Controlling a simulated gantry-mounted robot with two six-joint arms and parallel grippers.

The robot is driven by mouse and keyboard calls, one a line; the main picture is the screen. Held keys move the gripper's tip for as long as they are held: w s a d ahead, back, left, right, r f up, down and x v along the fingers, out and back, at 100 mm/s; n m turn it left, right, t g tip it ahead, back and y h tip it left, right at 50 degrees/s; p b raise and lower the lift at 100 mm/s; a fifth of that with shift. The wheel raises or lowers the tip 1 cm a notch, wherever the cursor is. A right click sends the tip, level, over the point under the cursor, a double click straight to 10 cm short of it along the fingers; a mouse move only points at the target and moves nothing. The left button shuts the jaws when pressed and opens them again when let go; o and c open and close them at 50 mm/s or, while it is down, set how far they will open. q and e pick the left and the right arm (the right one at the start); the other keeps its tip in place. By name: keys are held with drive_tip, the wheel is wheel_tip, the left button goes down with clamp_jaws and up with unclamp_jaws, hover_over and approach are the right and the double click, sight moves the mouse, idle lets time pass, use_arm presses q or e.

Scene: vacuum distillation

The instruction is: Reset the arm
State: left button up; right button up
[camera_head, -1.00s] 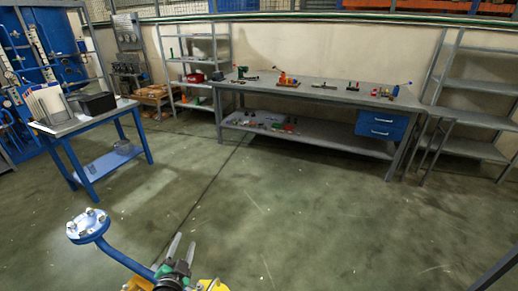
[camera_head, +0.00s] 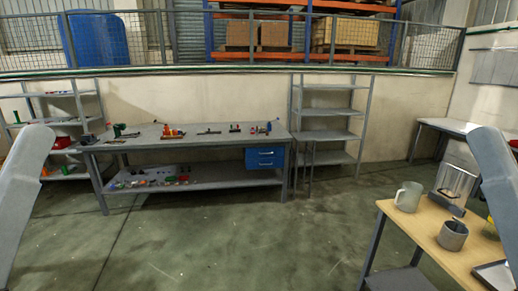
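A grey link of my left arm (camera_head: 25,185) rises along the left edge of the head view. A grey link of my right arm (camera_head: 497,190) rises along the right edge. Both links lean inward toward the top and stand well apart. Neither gripper shows, so I cannot see their fingers or whether they hold anything.
A wooden-topped table (camera_head: 423,238) at the lower right bears a grey mug (camera_head: 408,196), a dark cup (camera_head: 453,236), a glass-sided device (camera_head: 455,183) and a tray (camera_head: 497,275). A long workbench (camera_head: 185,140) and shelves (camera_head: 330,113) line the wall. The middle floor is clear.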

wheel_tip(320, 180, up, 35)
drive_tip(key=p, duration=3.2)
drive_tip(key=shift+f, duration=0.2)
drive_tip(key=shift+w, duration=0.1)
idle(1.2)
